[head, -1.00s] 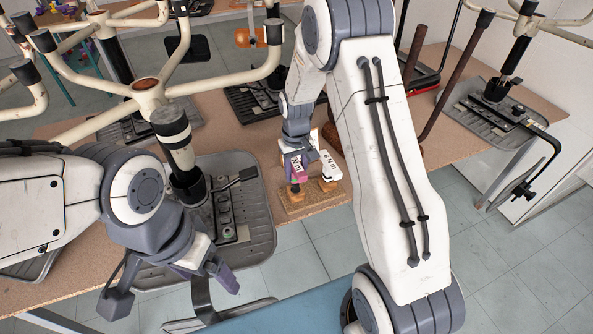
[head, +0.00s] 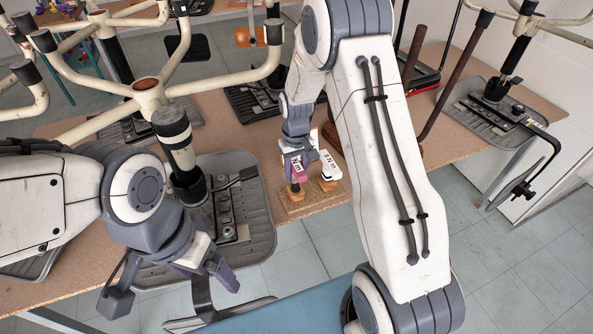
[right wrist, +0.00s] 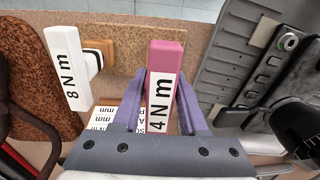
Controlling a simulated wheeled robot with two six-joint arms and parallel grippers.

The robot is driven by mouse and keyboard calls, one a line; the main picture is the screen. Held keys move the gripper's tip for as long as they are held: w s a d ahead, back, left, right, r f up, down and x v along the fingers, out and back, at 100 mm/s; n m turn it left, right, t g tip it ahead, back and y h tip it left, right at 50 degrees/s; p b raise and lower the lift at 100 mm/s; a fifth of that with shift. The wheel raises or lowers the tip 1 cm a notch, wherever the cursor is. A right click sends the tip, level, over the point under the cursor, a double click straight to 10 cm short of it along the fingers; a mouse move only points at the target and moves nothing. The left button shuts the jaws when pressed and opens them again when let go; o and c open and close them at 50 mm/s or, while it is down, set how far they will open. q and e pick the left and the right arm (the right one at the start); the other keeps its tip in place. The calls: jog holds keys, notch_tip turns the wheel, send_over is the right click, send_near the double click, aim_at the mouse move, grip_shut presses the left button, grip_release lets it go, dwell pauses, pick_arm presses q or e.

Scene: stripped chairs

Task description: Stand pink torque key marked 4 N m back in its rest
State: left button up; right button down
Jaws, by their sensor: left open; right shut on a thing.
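The pink torque key (right wrist: 165,58), its white label reading 4 N m, is between the purple fingers of my right gripper (right wrist: 158,105), which is shut on it. In the head view the pink key (head: 299,176) shows partly below my right gripper (head: 296,160), over the left part of the small wooden rest (head: 302,206). I cannot tell whether its lower end is seated in the rest. The rest's tan board (right wrist: 128,32) also shows in the right wrist view. My left gripper (head: 212,274) is open and empty near the bench's front edge.
A white key marked 8 N m (right wrist: 66,68) stands beside the pink one, at its right in the head view (head: 327,165). White labelled pieces (right wrist: 108,118) lie near the fingers. A grey ribbed chair pan (head: 258,225) and an upturned chair base (head: 150,90) stand to the left.

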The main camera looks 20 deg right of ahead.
jog(key=shift+f, duration=0.2)
jog(key=shift+f+b, duration=1.15)
jog(key=shift+f, duration=0.6)
jog(key=shift+c, duration=1.8)
grip_release()
